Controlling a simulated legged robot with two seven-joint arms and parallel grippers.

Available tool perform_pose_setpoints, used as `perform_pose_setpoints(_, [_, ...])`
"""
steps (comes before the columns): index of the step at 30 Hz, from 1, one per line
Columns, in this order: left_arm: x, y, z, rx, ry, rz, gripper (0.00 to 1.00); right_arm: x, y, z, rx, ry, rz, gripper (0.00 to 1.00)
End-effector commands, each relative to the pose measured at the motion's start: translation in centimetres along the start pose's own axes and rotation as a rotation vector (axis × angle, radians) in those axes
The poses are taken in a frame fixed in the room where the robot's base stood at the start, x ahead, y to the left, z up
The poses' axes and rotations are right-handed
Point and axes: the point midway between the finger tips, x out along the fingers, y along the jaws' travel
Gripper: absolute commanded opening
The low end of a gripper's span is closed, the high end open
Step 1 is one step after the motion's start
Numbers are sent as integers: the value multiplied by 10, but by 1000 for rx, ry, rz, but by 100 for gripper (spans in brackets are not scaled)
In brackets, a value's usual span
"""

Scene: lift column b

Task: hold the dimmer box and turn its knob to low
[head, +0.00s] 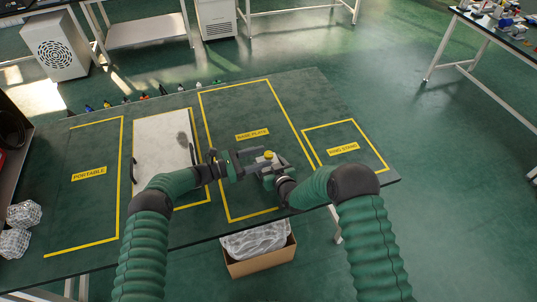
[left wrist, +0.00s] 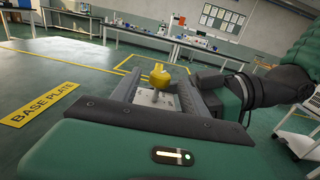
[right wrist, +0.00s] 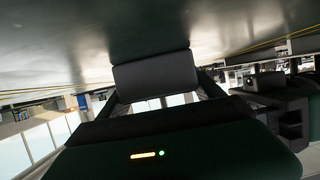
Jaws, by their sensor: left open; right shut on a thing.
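The dimmer box (left wrist: 153,98) has a pale top face, and its yellow knob (left wrist: 160,75) stands up from it. In the head view the knob (head: 268,155) shows above the table's base plate zone, with the box mostly hidden by my grippers. My left gripper (head: 247,162) comes from the left and is open, its fingers on either side of the knob in the left wrist view; contact cannot be told. My right gripper (head: 270,172) is shut on the dimmer box from the near right side. The right wrist view shows dark fingers; the knob is out of sight there.
The green table (head: 310,100) has yellow taped zones, and the ring stand zone (head: 345,135) is empty. A white panel (head: 155,145) with dark handles lies left of my grippers. Small coloured items line the far edge. A cardboard box (head: 262,263) is below the near edge.

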Motion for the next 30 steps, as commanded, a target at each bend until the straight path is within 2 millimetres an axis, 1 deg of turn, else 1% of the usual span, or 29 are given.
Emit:
perform_pose_setpoints(1, [10, -1, -1, 1, 1, -3, 52, 0, 0, 0, 0, -1, 1, 24])
perform_pose_setpoints(3, [21, 0, -1, 2, 1, -1, 52, 0, 0, 0, 0, -1, 1, 24])
perform_pose_setpoints(6, [30, 0, 0, 1, 0, 0, 52, 0, 0, 0, 0, -1, 1, 24])
perform_pose_setpoints(9, [33, 0, 0, 0, 0, 1, 52, 0, 0, 0, 0, -1, 1, 24])
perform_pose_setpoints(14, [33, 0, 0, 1, 0, 1, 52, 0, 0, 0, 0, -1, 1, 24])
perform_pose_setpoints(17, [33, 0, 0, 1, 0, 1, 42, 0, 0, 0, 0, -1, 1, 24])
perform_pose_setpoints(26, [32, 1, 0, 2, 0, 2, 3, 0, 0, 0, 0, -1, 0, 24])
perform_pose_setpoints(27, [32, 1, 0, 2, 0, 3, 0, 0, 0, 0, 0, -1, 0, 24])
perform_pose_setpoints(30, [32, 1, 0, 2, 0, 4, 0, 0, 0, 0, 0, -1, 0, 24])
